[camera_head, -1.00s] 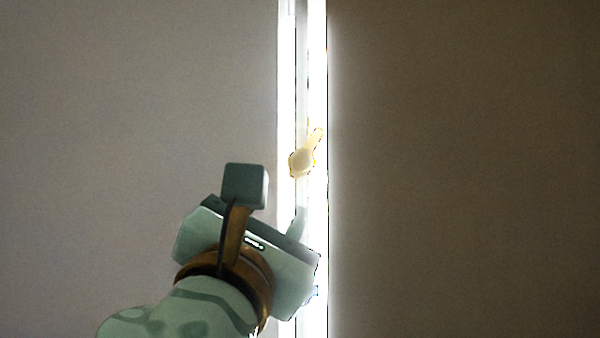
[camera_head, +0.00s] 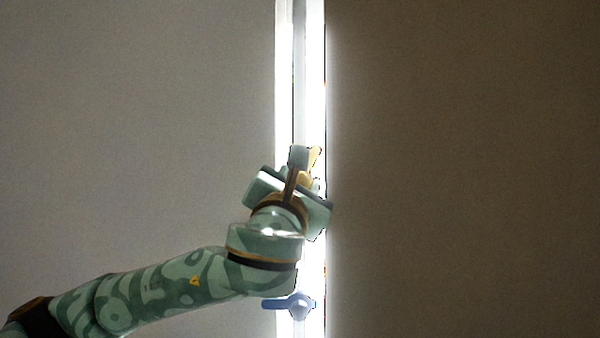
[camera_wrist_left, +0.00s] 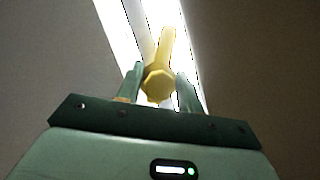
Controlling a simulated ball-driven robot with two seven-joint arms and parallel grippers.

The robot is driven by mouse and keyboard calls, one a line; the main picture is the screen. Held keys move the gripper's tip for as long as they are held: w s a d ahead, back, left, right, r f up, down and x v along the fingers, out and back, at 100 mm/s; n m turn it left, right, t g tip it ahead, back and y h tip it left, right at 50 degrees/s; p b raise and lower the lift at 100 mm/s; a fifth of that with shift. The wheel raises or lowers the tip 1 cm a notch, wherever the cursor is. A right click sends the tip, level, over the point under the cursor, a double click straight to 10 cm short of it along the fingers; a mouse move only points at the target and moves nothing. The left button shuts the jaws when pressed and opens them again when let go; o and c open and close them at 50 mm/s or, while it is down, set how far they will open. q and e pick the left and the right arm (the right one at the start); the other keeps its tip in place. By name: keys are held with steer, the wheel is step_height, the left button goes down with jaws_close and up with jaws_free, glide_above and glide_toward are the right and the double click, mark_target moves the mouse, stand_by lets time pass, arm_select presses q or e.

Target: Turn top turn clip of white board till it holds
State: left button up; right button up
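The yellow top turn clip (camera_head: 315,158) sits on the bright upright strip between two large panels. Its lever points up and slightly right, and my left arm hides part of its hub. In the left wrist view the clip (camera_wrist_left: 159,78) shows whole, its round hub between the two fingers. My left gripper (camera_wrist_left: 160,76) is open, one finger on each side of the hub, with small gaps visible. In the head view the left gripper (camera_head: 311,183) is at the clip, its fingers mostly hidden. I cannot tell which panel is the white board. My right gripper is not in view.
A blue turn clip (camera_head: 289,305) sits lower on the same strip, its lever pointing left, just below my left wrist. A grey panel (camera_head: 130,120) fills the left and a dark brown panel (camera_head: 460,160) the right. The strip above the yellow clip is clear.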

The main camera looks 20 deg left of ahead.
arm_select(q)
steer(key=shift+c, duration=0.4)
steer(key=c, duration=0.6)
